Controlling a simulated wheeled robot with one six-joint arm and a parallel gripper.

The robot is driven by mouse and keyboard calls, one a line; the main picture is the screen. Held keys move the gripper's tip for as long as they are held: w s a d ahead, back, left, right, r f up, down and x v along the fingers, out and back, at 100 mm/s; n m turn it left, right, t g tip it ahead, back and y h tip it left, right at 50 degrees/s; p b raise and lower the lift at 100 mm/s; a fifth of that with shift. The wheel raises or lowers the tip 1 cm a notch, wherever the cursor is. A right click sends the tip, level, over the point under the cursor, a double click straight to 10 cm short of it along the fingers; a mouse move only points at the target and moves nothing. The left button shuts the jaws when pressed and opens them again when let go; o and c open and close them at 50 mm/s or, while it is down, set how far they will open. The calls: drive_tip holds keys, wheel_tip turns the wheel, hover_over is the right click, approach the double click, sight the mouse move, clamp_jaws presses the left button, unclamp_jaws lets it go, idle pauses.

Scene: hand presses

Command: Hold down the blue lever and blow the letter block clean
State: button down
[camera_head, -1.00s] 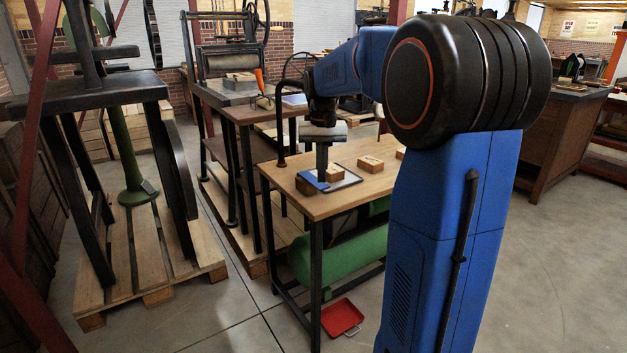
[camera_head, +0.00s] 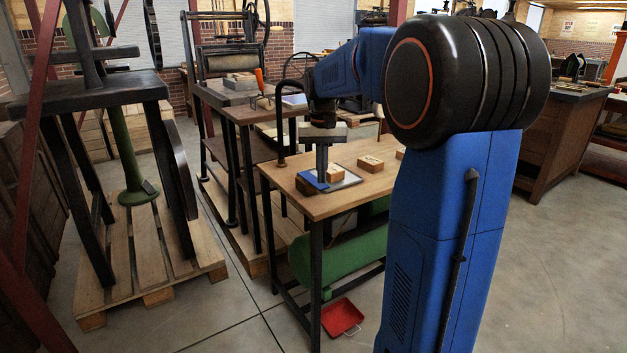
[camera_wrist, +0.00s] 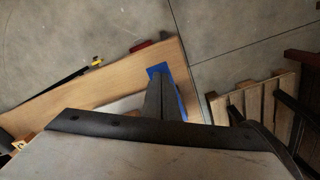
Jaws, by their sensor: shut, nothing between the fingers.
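The blue lever (camera_head: 313,180) lies on the wooden bench top near its front left corner. It also shows in the wrist view (camera_wrist: 158,70). My gripper (camera_head: 322,180) is shut and empty, pointing straight down with its tips at the lever; I cannot tell whether they press on it. In the wrist view the shut fingers (camera_wrist: 160,82) cover part of the blue. A light wooden block (camera_head: 335,172) sits on a grey plate (camera_head: 349,181) just right of the fingers.
More wooden blocks (camera_head: 370,163) lie further back on the bench (camera_head: 330,206). A dark curved pipe (camera_head: 283,130) rises at the bench's left edge. A green tank (camera_head: 335,258) and a red tray (camera_head: 342,318) are below. A pallet (camera_head: 150,265) stands at left.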

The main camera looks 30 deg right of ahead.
drive_tip(key=shift+f, duration=1.15)
idle(1.0)
idle(1.0)
drive_tip(key=shift+r, duration=3.5)
drive_tip(key=shift+s+a, duration=0.15)
drive_tip(key=s+a+f+n+t, duration=0.1)
drive_tip(key=s+a+f, duration=0.3)
drive_tip(key=s, duration=0.6)
drive_tip(key=s+a+f+n+t, duration=0.2)
drive_tip(key=s+a+f, duration=0.3)
drive_tip(key=s, duration=0.5)
drive_tip(key=s+a+f+n+t, duration=0.1)
drive_tip(key=s+a+f, duration=0.3)
drive_tip(key=s, duration=0.6)
drive_tip(key=shift+a+f+n+t, duration=0.15)
drive_tip(key=shift+a+n+t, duration=0.25)
drive_tip(key=shift+a+n, duration=0.65)
